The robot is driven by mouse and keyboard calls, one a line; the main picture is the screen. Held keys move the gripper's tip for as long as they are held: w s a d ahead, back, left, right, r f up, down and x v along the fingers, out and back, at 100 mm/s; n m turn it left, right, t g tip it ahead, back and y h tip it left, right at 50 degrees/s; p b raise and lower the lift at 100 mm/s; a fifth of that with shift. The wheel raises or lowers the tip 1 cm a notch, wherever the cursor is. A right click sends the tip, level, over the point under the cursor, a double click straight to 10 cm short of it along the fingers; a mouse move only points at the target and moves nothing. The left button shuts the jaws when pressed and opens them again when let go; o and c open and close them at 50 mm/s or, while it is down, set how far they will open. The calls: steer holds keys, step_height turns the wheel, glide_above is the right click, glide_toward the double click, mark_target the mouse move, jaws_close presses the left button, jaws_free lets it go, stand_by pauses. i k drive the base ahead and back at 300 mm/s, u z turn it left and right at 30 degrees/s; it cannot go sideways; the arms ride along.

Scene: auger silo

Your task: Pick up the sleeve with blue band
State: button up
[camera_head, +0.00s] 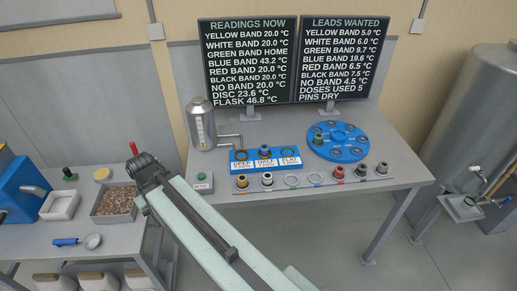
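The sleeve with blue band (264,150) appears to be the small dark piece with a blue ring in the middle hole of the blue three-place block (239,166), above the label that seems to read HALF. Its lower part is hidden in the block. My gripper (139,160) is at the far end of my pale green arm, left of the silver flask and well away from the sleeve. Its fingers are small and dark, so I cannot tell whether they are open or shut. Nothing clearly shows in it.
A silver flask (201,128) with a side pipe stands left of the block. A blue disc (352,151) lies right. Several sleeves and empty rings line the front strip (327,184). Two screens (248,60) stand behind. A granule tray (115,203) is on the left table.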

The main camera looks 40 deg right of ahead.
mark_target(264, 149)
steer(key=i, duration=0.85)
steer(key=z, duration=0.05)
